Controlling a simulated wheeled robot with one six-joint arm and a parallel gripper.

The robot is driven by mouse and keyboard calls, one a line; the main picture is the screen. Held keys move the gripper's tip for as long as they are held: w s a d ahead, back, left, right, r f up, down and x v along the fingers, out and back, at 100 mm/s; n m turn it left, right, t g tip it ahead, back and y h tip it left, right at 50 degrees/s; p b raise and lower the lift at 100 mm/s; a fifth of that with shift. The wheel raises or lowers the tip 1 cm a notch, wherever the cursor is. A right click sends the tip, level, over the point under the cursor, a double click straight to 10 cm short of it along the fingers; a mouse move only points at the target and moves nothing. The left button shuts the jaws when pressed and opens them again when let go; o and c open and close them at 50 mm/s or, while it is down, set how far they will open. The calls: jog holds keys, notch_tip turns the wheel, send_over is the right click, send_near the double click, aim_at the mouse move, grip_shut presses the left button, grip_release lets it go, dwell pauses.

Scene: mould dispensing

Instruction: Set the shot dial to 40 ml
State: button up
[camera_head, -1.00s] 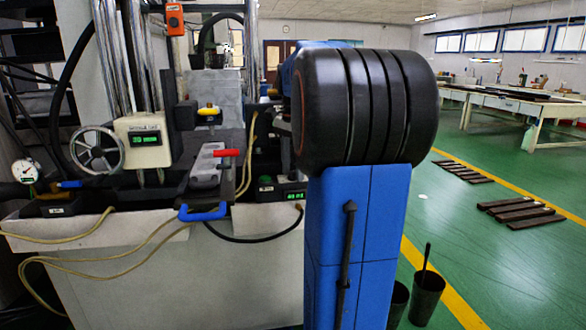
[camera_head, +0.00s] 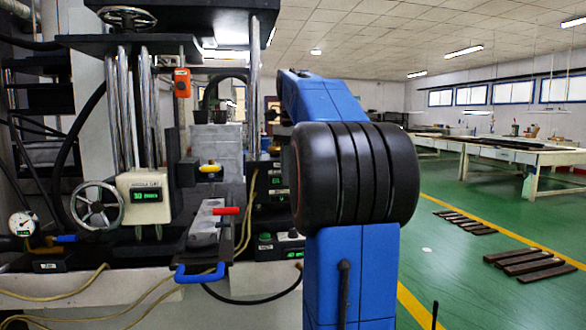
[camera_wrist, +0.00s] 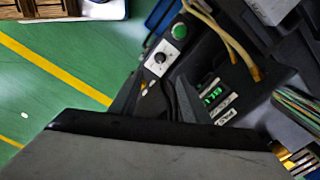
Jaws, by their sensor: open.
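In the wrist view, a small black dial knob (camera_wrist: 160,57) sits on a white plate, beside a round green button (camera_wrist: 180,31). I take it for the shot dial; its setting is too small to read. A green lit display (camera_wrist: 212,95) lies below and to the right of it. The head view shows a dark control box (camera_head: 278,249) with a green button and lit display, partly hidden by my arm; the digits are unclear. My gripper (camera_wrist: 180,98) shows as dark finger shapes in the wrist view, open, below and apart from the knob. The arm hides it in the head view.
A red-handled lever (camera_head: 226,211) and a blue handle (camera_head: 199,272) stick out from the machine left of the box. A handwheel (camera_head: 97,205) is further left. Cables (camera_wrist: 228,40) run close by the panel. Green floor at right is open, with dark bars (camera_head: 529,265) lying on it.

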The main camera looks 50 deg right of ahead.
jog(key=shift+r, duration=1.4)
jog(key=shift+s, duration=0.15)
